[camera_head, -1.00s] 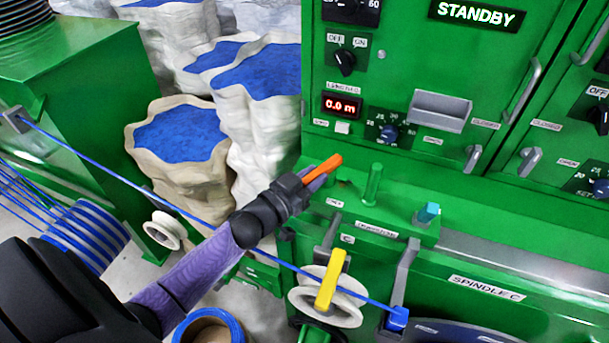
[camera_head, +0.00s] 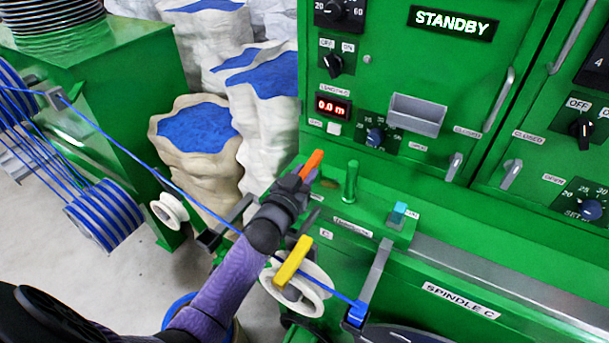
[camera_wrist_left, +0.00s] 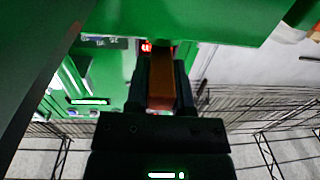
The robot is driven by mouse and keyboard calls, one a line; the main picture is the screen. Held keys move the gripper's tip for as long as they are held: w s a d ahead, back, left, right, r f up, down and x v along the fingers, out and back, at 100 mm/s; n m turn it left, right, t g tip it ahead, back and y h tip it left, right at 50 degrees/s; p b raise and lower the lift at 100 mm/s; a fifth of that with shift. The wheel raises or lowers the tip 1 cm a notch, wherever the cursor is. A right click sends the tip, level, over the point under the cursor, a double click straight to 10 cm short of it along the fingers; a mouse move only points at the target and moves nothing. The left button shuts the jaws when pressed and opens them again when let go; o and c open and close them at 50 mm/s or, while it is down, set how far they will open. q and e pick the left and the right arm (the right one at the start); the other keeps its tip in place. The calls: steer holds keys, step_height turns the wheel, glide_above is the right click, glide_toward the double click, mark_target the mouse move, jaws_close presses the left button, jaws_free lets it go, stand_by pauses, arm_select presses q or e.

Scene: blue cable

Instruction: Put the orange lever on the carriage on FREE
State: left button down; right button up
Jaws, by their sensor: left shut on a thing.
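The orange lever (camera_head: 311,164) stands on the green carriage (camera_head: 375,217), at its left end, with its tip sticking up past my fingers. My left gripper (camera_head: 296,183) is shut on it, and my fingers hide its lower part. In the left wrist view the orange lever (camera_wrist_left: 161,82) lies between the two dark fingers of my left gripper (camera_wrist_left: 160,95). A label beside the lever's base is hidden by my gripper, so I cannot read the lever's setting. My right gripper is not in view.
A green post (camera_head: 351,182) and a teal knob (camera_head: 397,214) stand right of the lever. A yellow lever (camera_head: 291,262) sits over a white pulley (camera_head: 312,292) in front, with the blue cable (camera_head: 190,200) running past. The green cabinet (camera_head: 385,75) rises behind.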

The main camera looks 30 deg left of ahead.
mark_target(303, 172)
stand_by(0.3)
arm_select(q)
steer(key=shift+c, duration=2.4)
jaws_free()
steer(key=shift+a, duration=0.1)
steer(key=shift+r, duration=0.15)
step_height(303, 172, up, 9)
steer(key=p, duration=0.4)
steer(key=shift+r, duration=0.35)
